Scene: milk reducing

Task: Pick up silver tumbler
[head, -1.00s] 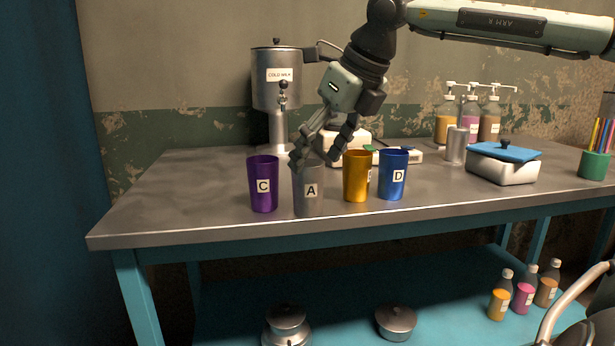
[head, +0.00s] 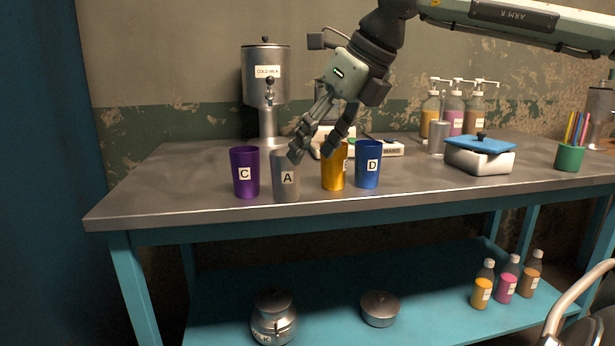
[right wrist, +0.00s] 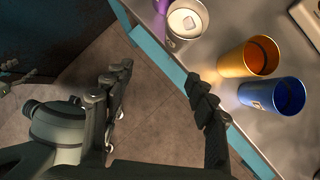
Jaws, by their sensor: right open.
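The silver tumbler (head: 286,183), labelled A, stands upright near the table's front edge, between the purple tumbler C (head: 245,175) and the yellow tumbler (head: 333,178). My right gripper (head: 312,152) is open and empty. Its fingers appear above and slightly right of the silver tumbler's rim in the head view. In the right wrist view the silver tumbler (right wrist: 187,22) is at the top, beyond the fingertips and not between the open fingers (right wrist: 157,80). The blue tumbler D (head: 368,167) stands right of the yellow one.
A cold milk dispenser (head: 265,90) stands behind the tumblers. Another silver cup (head: 438,138) stands near pump bottles (head: 454,110). A white box with a blue lid (head: 480,144) is at right. The table's front right (head: 420,190) is clear.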

